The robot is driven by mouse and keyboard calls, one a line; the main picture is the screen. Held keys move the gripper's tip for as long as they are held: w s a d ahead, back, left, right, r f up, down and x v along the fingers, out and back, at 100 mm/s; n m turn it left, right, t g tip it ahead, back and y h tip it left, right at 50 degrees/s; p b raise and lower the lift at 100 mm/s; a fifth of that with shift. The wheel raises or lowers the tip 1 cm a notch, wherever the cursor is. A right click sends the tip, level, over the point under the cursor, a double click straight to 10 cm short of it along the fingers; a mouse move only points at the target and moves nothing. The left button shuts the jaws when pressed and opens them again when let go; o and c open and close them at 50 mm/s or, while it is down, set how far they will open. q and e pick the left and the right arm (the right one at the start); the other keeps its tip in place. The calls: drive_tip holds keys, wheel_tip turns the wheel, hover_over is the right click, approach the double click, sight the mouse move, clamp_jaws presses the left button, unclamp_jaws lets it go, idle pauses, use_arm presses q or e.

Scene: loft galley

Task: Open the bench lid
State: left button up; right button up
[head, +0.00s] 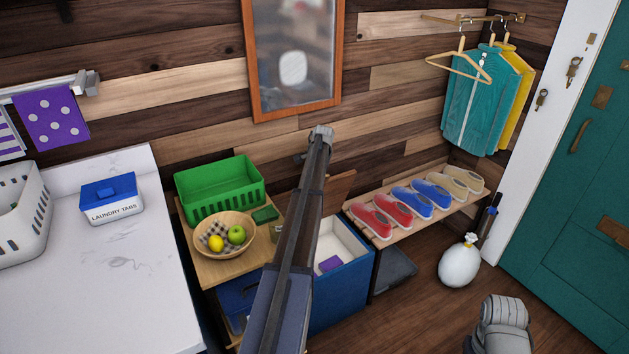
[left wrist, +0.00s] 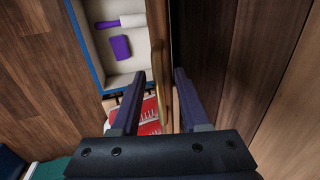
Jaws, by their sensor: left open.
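The blue bench (head: 345,285) has a pale inside and stands against the plank wall. Its brown wooden lid (head: 337,190) is raised and stands up at the back, partly hidden by my left arm. In the left wrist view, the lid's edge (left wrist: 157,60) shows edge-on. My left gripper (left wrist: 159,76) is open, with a finger on either side of that edge; I cannot tell if either finger touches it. In the head view my arm hides the left gripper. A purple item (head: 331,263) lies inside the bench, beside a white-and-purple roller-like item (left wrist: 122,21). My right gripper is out of view.
A shoe shelf (head: 440,201) with red, blue and tan shoes stands right of the bench. A small table (head: 205,268) with a green basket (head: 218,188) and fruit bowl (head: 240,252) stands left. A white bag (head: 459,266) sits on the floor. Open floor lies in front.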

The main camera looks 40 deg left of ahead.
use_arm(q)
drive_tip(key=shift+r, duration=0.1)
drive_tip(key=p+v, duration=0.7)
drive_tip(key=shift+r, duration=0.25)
drive_tip(key=shift+d, duration=0.1)
idle(0.4)
